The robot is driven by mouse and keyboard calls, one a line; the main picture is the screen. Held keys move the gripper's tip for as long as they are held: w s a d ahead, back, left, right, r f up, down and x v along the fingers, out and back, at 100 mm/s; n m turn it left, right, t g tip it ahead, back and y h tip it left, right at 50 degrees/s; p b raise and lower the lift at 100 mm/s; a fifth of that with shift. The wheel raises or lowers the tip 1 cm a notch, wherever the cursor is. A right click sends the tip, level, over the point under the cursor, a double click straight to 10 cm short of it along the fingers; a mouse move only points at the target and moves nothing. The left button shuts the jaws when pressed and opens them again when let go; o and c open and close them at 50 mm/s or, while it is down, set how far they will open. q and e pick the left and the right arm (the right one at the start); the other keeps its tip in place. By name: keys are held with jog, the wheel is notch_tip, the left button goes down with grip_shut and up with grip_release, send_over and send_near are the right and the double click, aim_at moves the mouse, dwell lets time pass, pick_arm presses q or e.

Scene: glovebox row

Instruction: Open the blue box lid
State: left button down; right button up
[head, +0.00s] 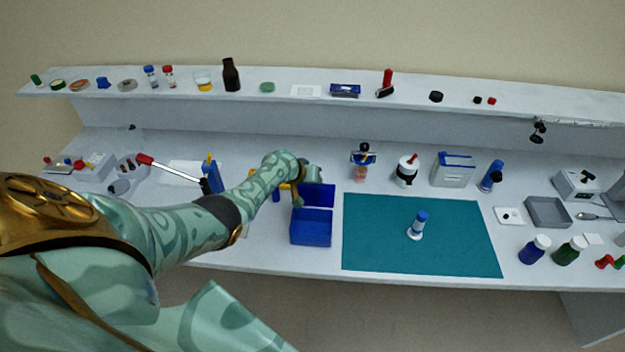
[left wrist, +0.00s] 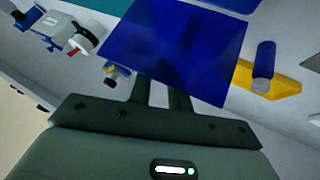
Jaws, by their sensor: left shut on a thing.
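The blue box (head: 311,232) stands on the bench at the left edge of the teal mat. Its blue lid (head: 318,194) is raised, standing up at the back of the box, with the inside of the box showing. My left gripper (head: 308,173) is at the lid's upper edge, partly hidden by my arm. In the left wrist view the lid (left wrist: 175,45) is a broad blue panel, and the fingers of my left gripper (left wrist: 158,92) are shut on its near edge. My right gripper is not in view.
The teal mat (head: 375,240) holds a blue-capped white bottle (head: 417,225). A yellow item (head: 284,187) lies just behind and left of the box. A white jar (head: 406,171) and a grey-white container (head: 453,170) stand farther back. The shelf above holds several small things.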

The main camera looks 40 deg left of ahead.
pick_arm(q)
jog(key=shift+w+a, duration=0.3)
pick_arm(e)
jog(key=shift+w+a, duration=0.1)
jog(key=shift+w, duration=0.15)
pick_arm(q)
jog(key=c, duration=1.6)
grip_release()
jog(key=shift+o, duration=1.3)
jog(key=shift+f, duration=0.1)
